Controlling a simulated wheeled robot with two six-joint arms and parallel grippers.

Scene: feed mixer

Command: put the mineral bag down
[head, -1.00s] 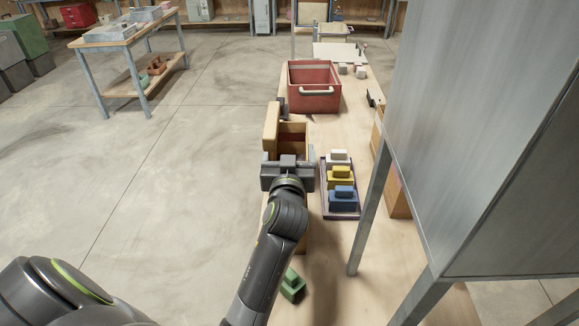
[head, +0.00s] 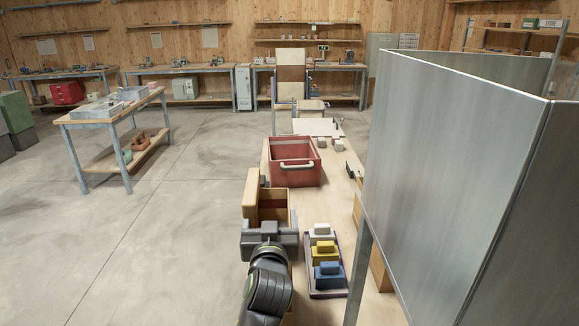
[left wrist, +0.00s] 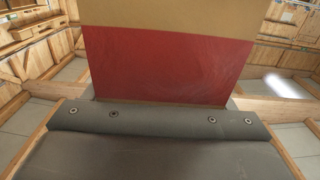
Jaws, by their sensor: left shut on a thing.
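My left gripper (head: 268,240) is over the near part of a tan wooden box (head: 250,192) on the bench's left edge. In the left wrist view it is shut on the mineral bag (left wrist: 165,65), which shows a tan top and a broad red band. The gripper body hides the bag's lower part. In the head view the bag is hard to tell apart from the box's dark interior, so I cannot tell whether it rests on anything. My right gripper is not in view.
A red bin (head: 293,164) with a pale handle stands behind the box. A dark tray (head: 311,280) with white, yellow and blue blocks lies to its right. A large grey metal hopper (head: 450,170) fills the right side.

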